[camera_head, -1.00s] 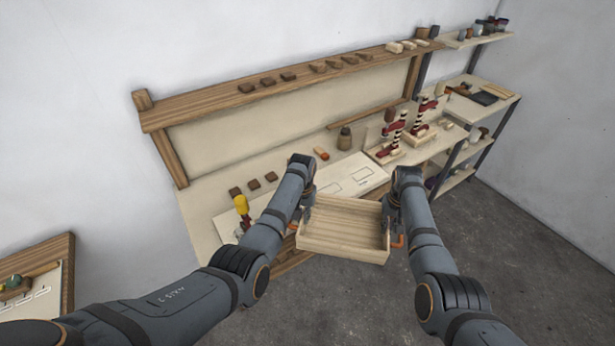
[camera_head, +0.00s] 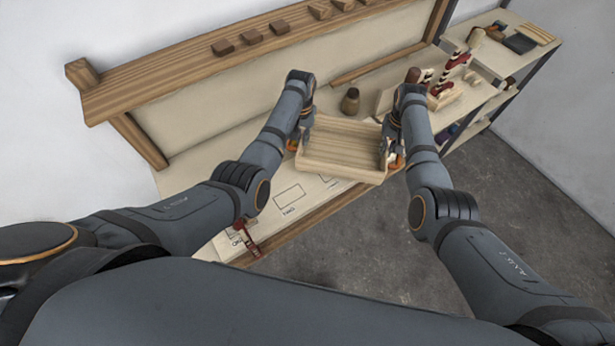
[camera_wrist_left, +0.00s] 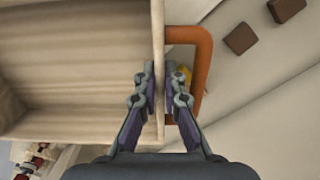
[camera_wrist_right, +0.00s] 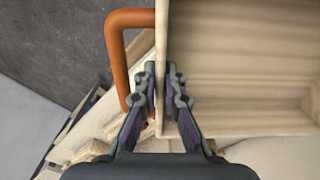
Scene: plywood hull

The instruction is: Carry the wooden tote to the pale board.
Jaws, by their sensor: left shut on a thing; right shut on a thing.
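The wooden tote (camera_head: 340,150) is an empty, open pale box with orange handles at its two ends. It hangs between my grippers, roughly level, and appears above the workbench's front part in the head view. My left gripper (camera_wrist_left: 160,85) is shut on one end wall, beside the orange handle (camera_wrist_left: 205,75). My right gripper (camera_wrist_right: 163,80) is shut on the opposite end wall, beside the other handle (camera_wrist_right: 118,55). The pale board (camera_head: 285,215) lies on the bench with black outlines and lettering; the tote and my left arm hide part of it.
A brown bottle (camera_head: 350,101) stands behind the tote. Red-and-white clamps (camera_head: 448,80) stand to the right. A red tool (camera_head: 245,236) is at the bench's front left. Dark blocks (camera_head: 223,47) sit on the upper ledge. Grey floor (camera_head: 370,240) is clear in front.

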